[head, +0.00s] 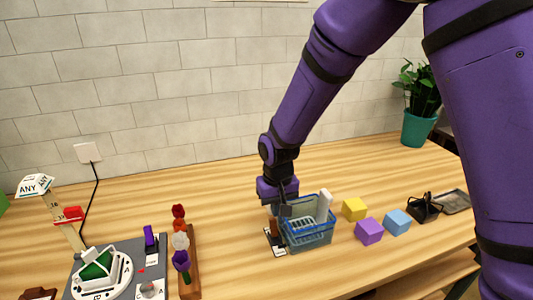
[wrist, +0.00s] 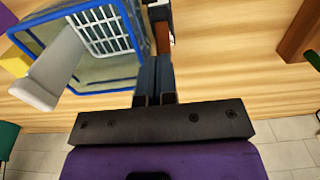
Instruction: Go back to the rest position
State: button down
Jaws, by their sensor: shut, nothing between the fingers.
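My gripper (head: 284,207) hangs over the wooden table, just at the left side of a blue basket (head: 309,240). Its fingers are shut with nothing between them; they also show in the wrist view (wrist: 155,88). In the wrist view the basket (wrist: 136,32) is at the upper left, close beside the fingers; I cannot tell whether they touch it. A white object (head: 324,206) stands tilted in the basket.
Yellow (head: 354,209), purple (head: 369,231) and blue (head: 397,222) cubes lie right of the basket. A black holder (head: 424,208) stands farther right, a potted plant (head: 418,103) behind. A wooden rack with flowers (head: 188,262) and a grey board (head: 128,252) are left. The back table is clear.

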jog(key=s+d+r+m+t+y, duration=0.1)
jog(key=s+d+r, duration=0.2)
jog(key=d+r, duration=0.6)
jog(key=s+d+r+m+t, duration=0.1)
jog(key=s+d+r, duration=0.2)
jog(key=d+r, duration=0.55)
jog(key=s+d+r+t, duration=0.1)
jog(key=s+d+r, duration=0.1)
jog(key=s, duration=0.3)
jog(key=s+d+r+t, duration=0.1)
jog(key=s+d+r, duration=0.2)
jog(key=s+r, duration=0.2)
jog(key=s+d+r+m+t+h, duration=0.1)
jog(key=s+d+r, duration=0.2)
jog(key=s, duration=0.4)
jog(key=shift+d+r, duration=0.15)
